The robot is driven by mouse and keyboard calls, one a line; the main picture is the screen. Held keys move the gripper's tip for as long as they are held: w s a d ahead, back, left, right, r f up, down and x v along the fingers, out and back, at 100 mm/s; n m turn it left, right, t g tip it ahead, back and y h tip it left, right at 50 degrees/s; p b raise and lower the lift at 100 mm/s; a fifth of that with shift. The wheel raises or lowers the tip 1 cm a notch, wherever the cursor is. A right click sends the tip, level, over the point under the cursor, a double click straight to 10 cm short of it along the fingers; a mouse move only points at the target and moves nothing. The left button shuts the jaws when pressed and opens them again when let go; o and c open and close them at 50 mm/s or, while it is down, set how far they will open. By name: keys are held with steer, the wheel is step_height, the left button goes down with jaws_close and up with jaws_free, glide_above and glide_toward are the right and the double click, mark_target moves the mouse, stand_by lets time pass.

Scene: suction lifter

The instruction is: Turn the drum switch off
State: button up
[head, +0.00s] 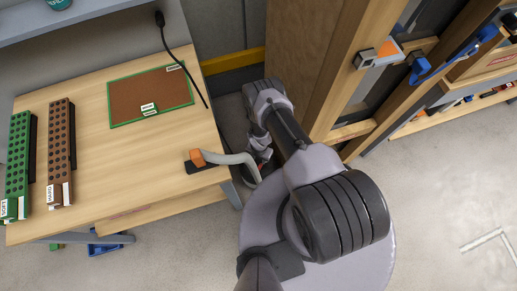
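No part is clearly recognisable as the drum switch. A small grey box (366,58) with an orange plate (388,48) is fixed to the wooden frame at upper right, and it may be the switch; its setting is too small to read. My arm reaches up from the bottom centre and bends down between the bench and the wooden frame. My gripper (262,160) is low beside the bench's right edge, mostly hidden by my arm and the grey hose. I cannot see its fingers clearly. It is apart from the grey box.
The wooden bench (85,92) at left holds a green rack (18,160), a brown rack (60,150) and a green-edged brown mat (150,90). Floor (440,200) at right is clear.

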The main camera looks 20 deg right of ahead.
mark_target(259, 168)
step_height(259, 168, down, 15)
steer(key=b, duration=1.2)
steer(key=shift+r+b, duration=0.15)
steer(key=shift+b, duration=0.25)
jaws_close()
